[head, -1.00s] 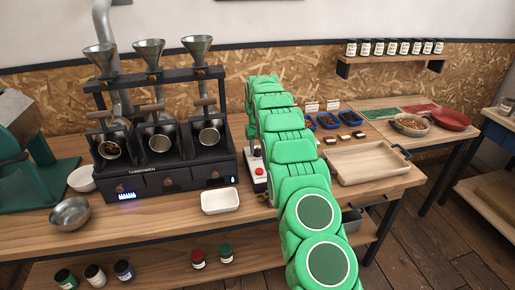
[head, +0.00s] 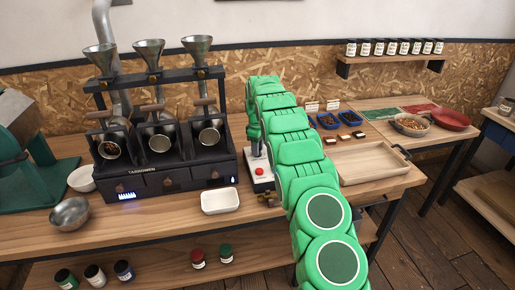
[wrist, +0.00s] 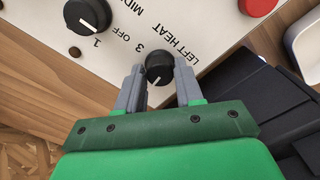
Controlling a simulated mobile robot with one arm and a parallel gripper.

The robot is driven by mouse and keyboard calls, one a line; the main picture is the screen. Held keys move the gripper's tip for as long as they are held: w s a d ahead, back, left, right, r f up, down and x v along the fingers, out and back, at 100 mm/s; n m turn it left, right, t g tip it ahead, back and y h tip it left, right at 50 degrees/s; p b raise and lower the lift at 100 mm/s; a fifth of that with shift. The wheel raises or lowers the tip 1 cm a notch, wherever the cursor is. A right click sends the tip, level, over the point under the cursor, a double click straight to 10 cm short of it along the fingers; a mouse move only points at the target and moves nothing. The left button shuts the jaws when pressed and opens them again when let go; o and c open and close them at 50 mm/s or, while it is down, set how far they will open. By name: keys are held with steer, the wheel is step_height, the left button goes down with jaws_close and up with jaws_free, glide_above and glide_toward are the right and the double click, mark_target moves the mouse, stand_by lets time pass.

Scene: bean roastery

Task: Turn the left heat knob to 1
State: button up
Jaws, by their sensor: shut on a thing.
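The left heat knob (wrist: 160,64) is a small black knob with a white pointer mark, on a pale control panel (wrist: 165,18) in the wrist view. My gripper (wrist: 158,75) is shut on it, one grey finger at each side. The pointer slants toward the lower left of that view; a finger hides the dial print there, so I cannot read its setting. "LEFT HEAT" is printed beside it, with a "3" nearby. In the head view the control box (head: 260,180) stands right of the roaster, partly hidden by my arm.
A red button (wrist: 257,5) is on the same panel. The black roaster (head: 165,180), a white tray (head: 220,201) and a wooden tray (head: 370,165) stand around the box.

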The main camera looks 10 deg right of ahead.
steer(key=shift+n, duration=2.2)
steer(key=o, duration=1)
steer(key=shift+r, duration=0.15)
step_height(320, 180, up, 7)
steer(key=shift+r, duration=0.25)
